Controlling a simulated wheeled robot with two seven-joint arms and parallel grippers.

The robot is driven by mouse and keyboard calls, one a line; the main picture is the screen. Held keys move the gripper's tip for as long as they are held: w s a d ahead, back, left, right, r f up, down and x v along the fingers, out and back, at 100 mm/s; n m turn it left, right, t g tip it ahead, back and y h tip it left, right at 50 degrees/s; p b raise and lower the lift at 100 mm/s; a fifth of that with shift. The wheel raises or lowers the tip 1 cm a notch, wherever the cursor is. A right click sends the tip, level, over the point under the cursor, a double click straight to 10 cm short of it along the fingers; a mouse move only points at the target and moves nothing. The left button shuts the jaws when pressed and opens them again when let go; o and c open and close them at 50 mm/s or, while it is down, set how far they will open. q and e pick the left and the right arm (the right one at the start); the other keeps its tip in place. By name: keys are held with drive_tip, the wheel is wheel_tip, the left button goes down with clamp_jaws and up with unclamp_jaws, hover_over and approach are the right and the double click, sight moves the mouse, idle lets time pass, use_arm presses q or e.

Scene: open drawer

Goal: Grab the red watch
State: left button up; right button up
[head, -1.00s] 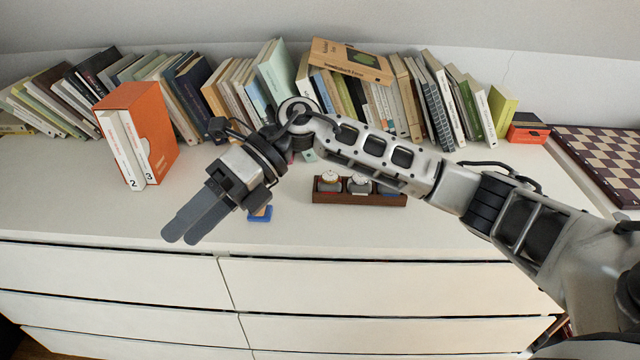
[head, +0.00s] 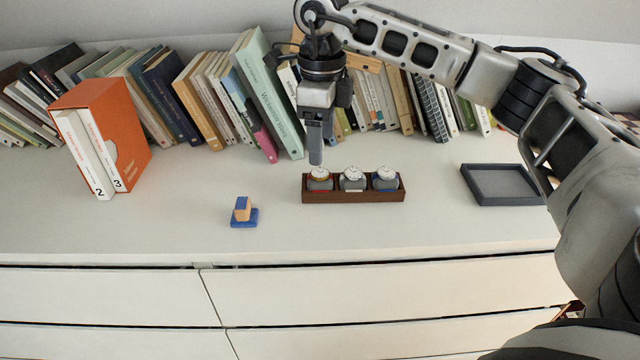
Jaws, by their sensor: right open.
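A dark brown wooden watch box (head: 353,197) stands on the white dresser top, with three round-faced watches in a row. The left watch (head: 319,181) has a gold-rimmed white face and a little red below it, so it looks like the red one. The middle watch (head: 352,181) has a white face and looks pale; the right watch (head: 385,181) shows blue. My right gripper (head: 316,158) points down just above and behind the left watch, open and apart from it. One finger mostly covers the other. My left gripper is out of view.
A row of books (head: 265,105) lines the back, behind my gripper. An orange slipcase (head: 128,125) with white volumes stands at left. A blue stand with a wooden block (head: 243,212) sits front left, a dark grey tray (head: 497,199) at right. The dresser top before the box is clear.

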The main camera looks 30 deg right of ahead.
sight(318, 173)
drive_tip(key=shift+w+a+f, duration=0.15)
drive_tip(key=shift+f, duration=1.6)
drive_tip(key=shift+w+a+f, duration=0.1)
drive_tip(key=shift+f, duration=1.65)
drive_tip(key=c, duration=1.1)
